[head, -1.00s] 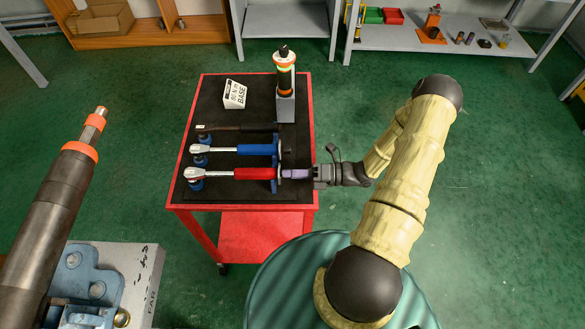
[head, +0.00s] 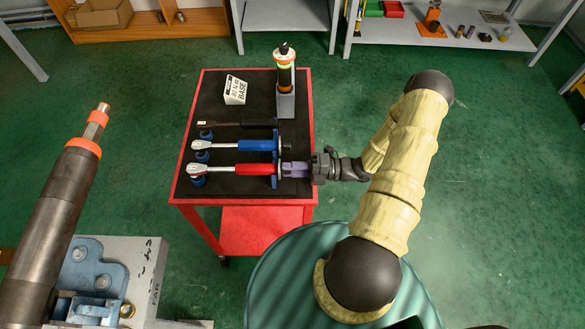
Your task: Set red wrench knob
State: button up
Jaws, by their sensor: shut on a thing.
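The red wrench (head: 240,169) lies across the black top of the red cart (head: 310,130). Its silver head (head: 199,169) is at the left on a blue support, and its red handle runs right to a blue stand. My gripper (head: 296,169) is at the right end of this wrench, with its purple fingers shut on the knob. The knob itself is mostly hidden between the fingers. The blue wrench (head: 240,146) and a black wrench (head: 230,125) lie parallel behind the red one.
A white "BASE" sign block (head: 236,90) and an orange-and-black device on a grey stand (head: 286,106) stand at the back of the cart. A large dark pipe (head: 60,220) in a blue vise is at the left. Green floor surrounds the cart.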

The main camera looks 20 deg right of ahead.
jog(key=o, duration=1)
jog(key=shift+d, duration=0.1)
jog(key=b+v, duration=0.4)
jog(key=v, duration=1.3)
jog(key=shift+d, duration=0.15)
